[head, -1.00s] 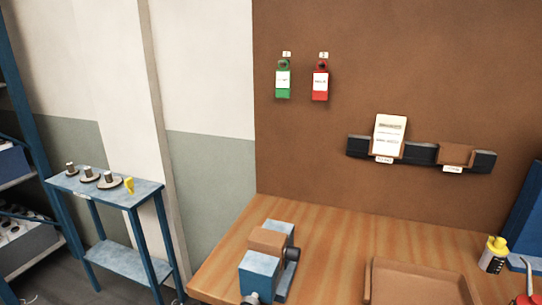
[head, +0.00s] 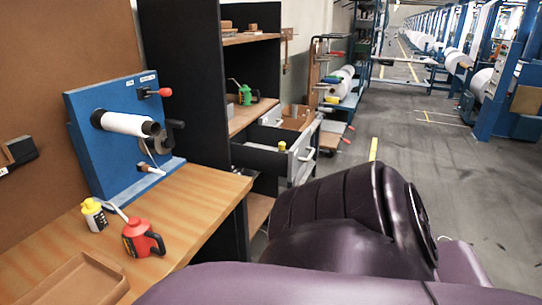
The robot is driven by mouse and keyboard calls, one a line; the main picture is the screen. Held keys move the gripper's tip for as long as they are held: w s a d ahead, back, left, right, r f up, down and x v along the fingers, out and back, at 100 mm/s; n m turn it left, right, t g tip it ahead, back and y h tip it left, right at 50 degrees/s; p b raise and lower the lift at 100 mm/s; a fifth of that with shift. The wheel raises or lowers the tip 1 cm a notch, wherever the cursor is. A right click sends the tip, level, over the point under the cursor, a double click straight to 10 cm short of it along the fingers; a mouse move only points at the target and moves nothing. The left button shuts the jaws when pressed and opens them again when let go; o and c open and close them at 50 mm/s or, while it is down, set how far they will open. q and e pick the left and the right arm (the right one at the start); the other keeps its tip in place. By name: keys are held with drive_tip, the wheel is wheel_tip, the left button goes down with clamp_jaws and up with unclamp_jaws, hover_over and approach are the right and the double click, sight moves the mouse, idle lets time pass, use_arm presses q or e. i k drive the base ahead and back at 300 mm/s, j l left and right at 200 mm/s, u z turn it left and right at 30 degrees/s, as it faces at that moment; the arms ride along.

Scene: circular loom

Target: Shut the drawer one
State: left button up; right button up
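A drawer (head: 303,147) stands pulled out from the dark shelf cabinet in the middle of the head view. Its light grey front faces right and carries a pale handle. A grey side wall (head: 258,160) runs back to the cabinet, and a small yellow item (head: 281,146) shows at the drawer. I cannot read a number on it. My purple arm fills the bottom and lower right, hiding the floor in front of the cabinet. Neither gripper is in view.
The dark cabinet (head: 206,85) has wooden shelves. Left of it, a wooden bench (head: 190,215) carries a blue spool stand (head: 92,150), a red oil can (head: 142,240), a yellow-capped bottle (head: 94,214) and a brown tray (head: 75,280). Open grey floor (head: 410,160) lies to the right.

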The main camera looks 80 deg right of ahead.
sight(272, 147)
drive_tip(key=z, duration=2.75)
